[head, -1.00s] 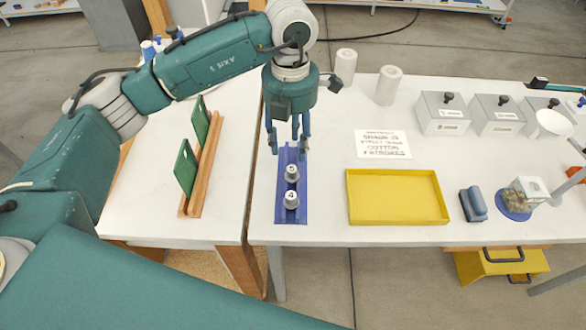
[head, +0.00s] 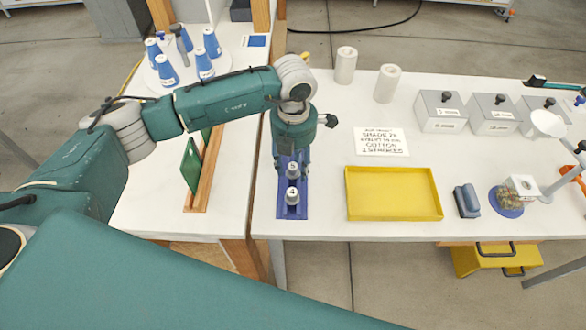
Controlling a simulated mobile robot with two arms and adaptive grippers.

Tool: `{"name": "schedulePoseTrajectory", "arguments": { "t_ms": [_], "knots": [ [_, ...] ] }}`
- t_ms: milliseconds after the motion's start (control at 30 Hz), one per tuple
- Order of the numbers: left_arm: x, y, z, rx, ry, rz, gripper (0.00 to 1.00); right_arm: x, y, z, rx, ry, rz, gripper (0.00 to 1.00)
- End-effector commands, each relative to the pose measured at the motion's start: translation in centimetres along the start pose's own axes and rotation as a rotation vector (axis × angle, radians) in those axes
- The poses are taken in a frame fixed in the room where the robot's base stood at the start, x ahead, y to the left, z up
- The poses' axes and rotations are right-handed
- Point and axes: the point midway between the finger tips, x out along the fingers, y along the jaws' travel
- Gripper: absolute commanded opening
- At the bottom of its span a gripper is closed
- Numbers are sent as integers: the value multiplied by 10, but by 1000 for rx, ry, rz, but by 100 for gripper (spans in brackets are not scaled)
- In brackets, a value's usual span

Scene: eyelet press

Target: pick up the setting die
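Two small silver dies stand upright on a dark blue rack (head: 290,212) at the left end of the white table. The front die (head: 292,196) is marked 4 and the one behind it (head: 293,171) appears marked 5. Which one is the setting die I cannot tell. My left gripper (head: 291,170) points down over the rear part of the rack, its fingers apart on either side, close to the rear die. The gripper hides the back of the rack and anything standing there. My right gripper is not in view.
A yellow tray (head: 394,215) lies right of the rack, with a printed card (head: 381,141) behind it. Two white rolls (head: 346,65) stand at the back. Grey boxes (head: 441,112) stand right. A green panel (head: 190,165) stands in a wooden holder left.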

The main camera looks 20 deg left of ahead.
Motion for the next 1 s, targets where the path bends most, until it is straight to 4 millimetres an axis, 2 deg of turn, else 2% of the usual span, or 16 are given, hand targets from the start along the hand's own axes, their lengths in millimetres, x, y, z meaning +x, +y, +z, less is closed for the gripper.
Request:
{"name": "schedulePoseTrajectory", "arguments": {
  "t_ms": [33, 200, 533, 667, 867, 1000],
  "knots": [
    [0, 0, 0, 0, 0, 0, 33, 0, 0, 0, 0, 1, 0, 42],
    [-1, 0, 0, 0, -1, 0, 0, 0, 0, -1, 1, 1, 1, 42],
    [-2, 0, 1, 0, -2, 0, 0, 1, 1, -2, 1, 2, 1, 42],
    [-9, 0, 2, 0, -5, 1, 0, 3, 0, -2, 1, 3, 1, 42],
    [-37, 0, 2, 1, -7, 1, 0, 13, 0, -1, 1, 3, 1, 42],
    [-73, 0, 3, 1, -9, 2, 0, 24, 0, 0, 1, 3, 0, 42]
  ]
}}
